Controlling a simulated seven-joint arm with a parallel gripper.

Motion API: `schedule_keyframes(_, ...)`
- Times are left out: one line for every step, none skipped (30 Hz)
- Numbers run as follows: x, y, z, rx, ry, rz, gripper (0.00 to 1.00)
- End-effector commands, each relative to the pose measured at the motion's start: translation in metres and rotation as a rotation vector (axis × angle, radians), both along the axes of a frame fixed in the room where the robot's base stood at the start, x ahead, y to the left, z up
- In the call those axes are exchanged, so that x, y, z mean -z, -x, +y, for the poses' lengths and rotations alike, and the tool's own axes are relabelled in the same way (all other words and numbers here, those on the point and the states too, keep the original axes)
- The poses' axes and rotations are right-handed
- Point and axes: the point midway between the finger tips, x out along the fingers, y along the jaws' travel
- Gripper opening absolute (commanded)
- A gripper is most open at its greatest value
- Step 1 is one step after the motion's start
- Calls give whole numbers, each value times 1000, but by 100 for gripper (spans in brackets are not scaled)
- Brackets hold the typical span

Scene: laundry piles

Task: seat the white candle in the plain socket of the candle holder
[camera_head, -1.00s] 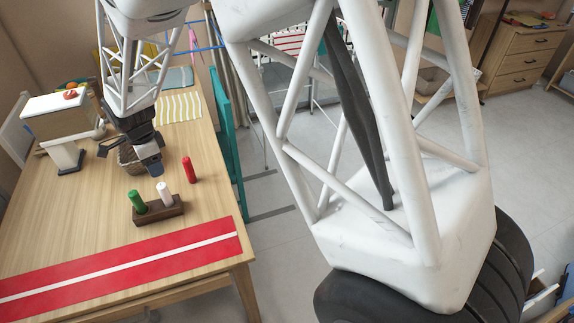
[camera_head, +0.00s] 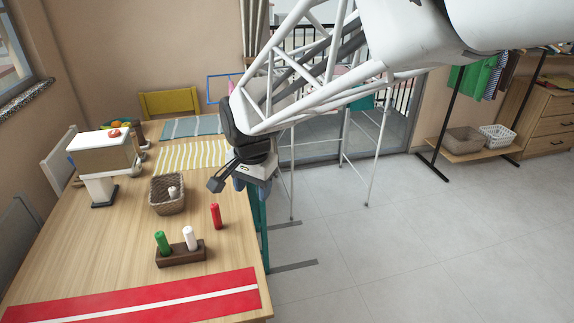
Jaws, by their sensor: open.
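The dark brown candle holder (camera_head: 180,257) sits on the wooden table behind the red runner. A white candle (camera_head: 190,239) stands in its right part, about upright. A green candle (camera_head: 162,243) stands in its left part. The sockets' details and how deep the candles sit are hidden. A red candle (camera_head: 216,216) stands on the table just behind and right of the holder. My gripper (camera_head: 250,188) is open, with nothing seen in it, near the table's right edge, above and apart from the holder. Its fingertips are small and partly hidden.
A wicker basket (camera_head: 160,200) behind the holder has a small white object (camera_head: 172,192) in it. A white stand (camera_head: 102,190) bears a box at the left. The red runner (camera_head: 130,301) crosses the front; a yellow-striped mat (camera_head: 190,155) lies at the back.

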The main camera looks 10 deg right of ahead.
Motion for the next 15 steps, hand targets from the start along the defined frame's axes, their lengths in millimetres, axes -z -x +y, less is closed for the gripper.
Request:
schedule_keyframes(-6,11,-10,-28,3,-10,54)
schedule_keyframes(-8,17,-16,-48,6,-15,54)
schedule_keyframes(-12,26,-22,-78,10,-20,54)
schedule_keyframes(-15,32,-27,-100,14,-26,54)
schedule_keyframes(-16,38,-32,-120,17,-29,54)
schedule_keyframes(-20,47,-39,-150,22,-35,54)
schedule_keyframes(-21,53,-43,-171,26,-39,54)
schedule_keyframes(-23,60,-48,-192,30,-43,54)
schedule_keyframes(-25,69,-54,-220,35,-48,54)
schedule_keyframes(-27,76,-58,-242,39,-53,54)
schedule_keyframes(-28,83,-62,-264,44,-56,54)
schedule_keyframes(-30,91,-68,-291,50,-64,54)
schedule_keyframes(-31,98,-72,-312,55,-67,54)
schedule_keyframes(-32,105,-76,-334,60,-71,54)
schedule_keyframes(-33,114,-81,-362,66,-77,54)
